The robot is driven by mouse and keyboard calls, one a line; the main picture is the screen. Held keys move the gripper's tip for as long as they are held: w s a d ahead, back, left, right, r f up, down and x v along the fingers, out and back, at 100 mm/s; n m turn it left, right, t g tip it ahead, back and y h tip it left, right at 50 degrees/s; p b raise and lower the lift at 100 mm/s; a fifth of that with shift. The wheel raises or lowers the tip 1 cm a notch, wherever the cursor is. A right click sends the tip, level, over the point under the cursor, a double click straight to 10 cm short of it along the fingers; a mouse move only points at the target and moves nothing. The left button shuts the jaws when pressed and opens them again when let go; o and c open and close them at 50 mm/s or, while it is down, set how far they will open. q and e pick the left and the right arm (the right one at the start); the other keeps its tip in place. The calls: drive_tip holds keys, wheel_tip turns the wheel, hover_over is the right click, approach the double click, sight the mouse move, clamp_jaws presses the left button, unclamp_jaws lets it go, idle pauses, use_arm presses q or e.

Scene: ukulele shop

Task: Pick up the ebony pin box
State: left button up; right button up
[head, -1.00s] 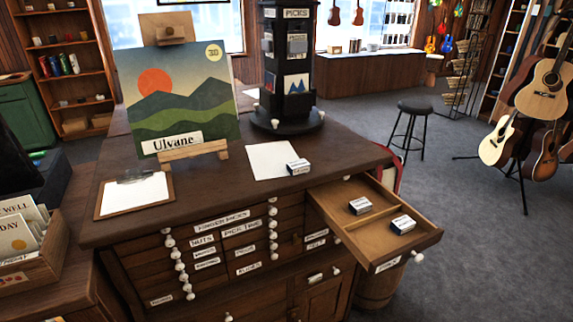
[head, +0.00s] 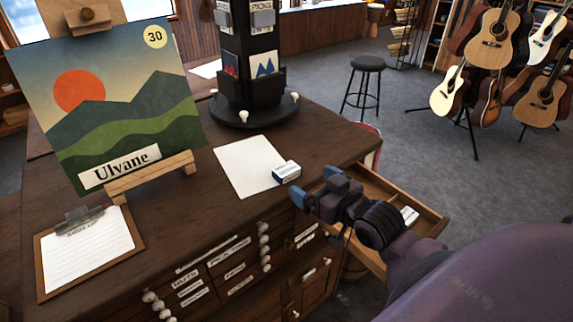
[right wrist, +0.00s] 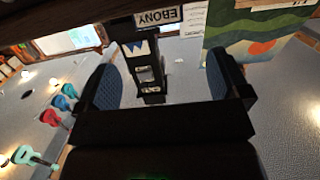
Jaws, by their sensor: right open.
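The ebony pin box (head: 286,171) is a small white-and-dark box on the counter top, at the edge of a white sheet. In the right wrist view a box face lettered EBONY (right wrist: 160,17) shows upside down at the top, beyond the fingers. My right gripper (head: 314,184) is open and empty, with blue finger pads, just right of the box and apart from it. Its spread fingers (right wrist: 160,82) show in the right wrist view. My left gripper is not in view.
The open drawer (head: 433,222) lies under my right arm; one small box (head: 410,215) shows in it. A black picks tower (head: 246,70), a painting (head: 110,110) on an easel and a clipboard (head: 135,262) stand or lie on the counter (head: 230,215).

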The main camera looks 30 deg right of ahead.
sight(285, 167)
drive_tip(key=w, duration=0.4)
drive_tip(key=shift+a+f, duration=0.2)
drive_tip(key=shift+f, duration=0.15)
drive_tip(key=shift+w+f+p, duration=0.15)
drive_tip(key=shift+w+p, duration=0.2)
drive_tip(key=shift+w, duration=0.4)
drive_tip(key=w, duration=0.1)
drive_tip(key=w+f, duration=0.1)
drive_tip(key=w, duration=0.1)
drive_tip(key=shift+w+a+p, duration=0.15)
drive_tip(key=shift+p, duration=0.2)
drive_tip(key=shift+w, duration=0.45)
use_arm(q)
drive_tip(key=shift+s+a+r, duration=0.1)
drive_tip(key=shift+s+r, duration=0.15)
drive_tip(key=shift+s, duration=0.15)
use_arm(e)
drive_tip(key=c, duration=1)
